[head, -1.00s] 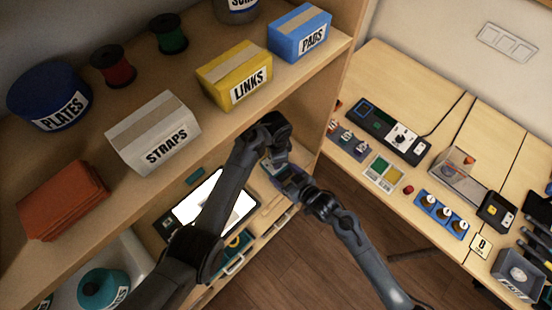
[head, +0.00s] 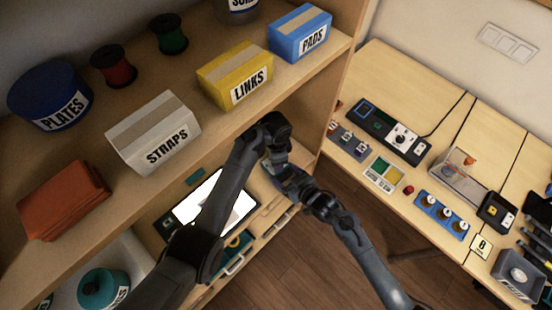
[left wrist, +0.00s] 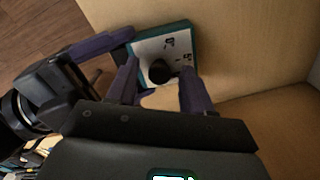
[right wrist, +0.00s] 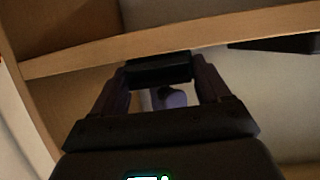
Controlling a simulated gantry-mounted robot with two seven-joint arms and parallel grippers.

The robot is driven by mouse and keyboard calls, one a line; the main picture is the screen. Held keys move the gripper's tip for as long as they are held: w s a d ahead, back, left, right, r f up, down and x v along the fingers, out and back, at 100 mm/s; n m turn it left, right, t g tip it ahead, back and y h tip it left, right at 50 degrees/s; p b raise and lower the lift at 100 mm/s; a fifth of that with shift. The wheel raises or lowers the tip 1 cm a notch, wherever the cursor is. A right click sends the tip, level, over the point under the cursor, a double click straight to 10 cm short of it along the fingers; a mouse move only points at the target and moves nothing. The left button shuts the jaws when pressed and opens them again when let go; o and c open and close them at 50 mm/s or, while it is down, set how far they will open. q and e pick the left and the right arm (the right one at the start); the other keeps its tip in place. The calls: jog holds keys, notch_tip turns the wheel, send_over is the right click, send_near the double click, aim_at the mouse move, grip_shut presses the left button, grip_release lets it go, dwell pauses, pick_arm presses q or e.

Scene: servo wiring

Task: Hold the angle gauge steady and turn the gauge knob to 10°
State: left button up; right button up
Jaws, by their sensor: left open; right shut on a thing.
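The angle gauge (left wrist: 178,40) shows in the left wrist view as a teal block with a white marked face. Its black round knob (left wrist: 159,72) stands out from the face; the pointer angle is too small to read. My left gripper (left wrist: 158,82) is open, with one finger on each side of the knob; contact cannot be told. My right gripper (head: 279,170) reaches in from the right in the head view. In the right wrist view it is shut on a dark part of the gauge (right wrist: 160,72). In the head view the arms mostly hide the gauge.
The gauge is in the lower shelf bay, close to a wooden panel (left wrist: 240,35). The upper shelf with the yellow LINKS box (head: 236,76) overhangs this area. A lit white tablet (head: 190,208) lies to the left, behind my left arm. A workbench (head: 385,75) stands on the right.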

pick_arm(q)
jog(key=shift+r, duration=0.1)
jog(key=shift+r, duration=3.65)
pick_arm(e)
jog(key=o, duration=1.1)
jog(key=shift+c, duration=0.2)
